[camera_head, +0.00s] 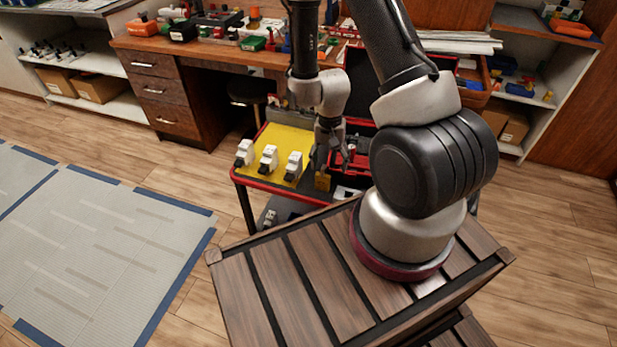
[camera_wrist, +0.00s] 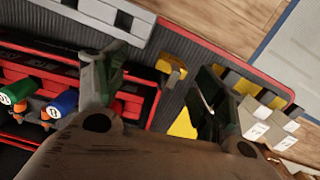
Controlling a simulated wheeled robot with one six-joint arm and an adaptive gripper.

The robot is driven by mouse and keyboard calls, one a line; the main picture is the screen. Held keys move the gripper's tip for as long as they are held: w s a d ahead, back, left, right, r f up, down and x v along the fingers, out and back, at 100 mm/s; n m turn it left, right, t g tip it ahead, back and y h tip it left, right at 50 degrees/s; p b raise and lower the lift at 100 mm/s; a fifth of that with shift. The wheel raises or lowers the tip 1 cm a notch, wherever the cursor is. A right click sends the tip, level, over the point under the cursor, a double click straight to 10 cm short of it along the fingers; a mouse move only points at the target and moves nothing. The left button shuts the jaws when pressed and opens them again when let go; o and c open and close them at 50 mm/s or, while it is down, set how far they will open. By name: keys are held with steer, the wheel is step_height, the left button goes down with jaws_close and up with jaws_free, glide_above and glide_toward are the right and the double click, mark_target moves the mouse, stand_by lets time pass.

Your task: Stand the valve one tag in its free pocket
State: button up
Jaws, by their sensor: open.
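My gripper (camera_head: 331,164) is open above the cart; its two spread fingers also show in the wrist view (camera_wrist: 165,62). A small brass-yellow piece (camera_wrist: 172,68) lies between and beyond the fingertips in the wrist view, with no visible contact. It also shows in the head view (camera_head: 322,182), just below the gripper. I cannot read any marking, so I cannot tell whether it is the valve one tag. A pale grey holder with dark slots (camera_wrist: 108,16) is at the top of the wrist view; its white edge shows in the head view (camera_head: 345,192). I cannot tell which pocket is free.
White breakers (camera_head: 268,158) stand in a row on the cart's yellow panel (camera_head: 290,139), left of my gripper. A red tray (camera_wrist: 138,92) holds green and blue round parts (camera_wrist: 62,103). A workbench (camera_head: 225,50) with tools stands behind.

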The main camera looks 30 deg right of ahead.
mark_target(323, 175)
steer(key=shift+w+f+m+t, duration=0.1)
steer(key=shift+w+m+t, duration=0.45)
steer(key=shift+w, duration=0.5)
steer(key=f, duration=0.5)
steer(key=a+f, duration=0.1)
steer(key=f, duration=0.1)
steer(key=shift+s+f, duration=0.15)
steer(key=shift+f, duration=0.2)
steer(key=c, duration=1.2)
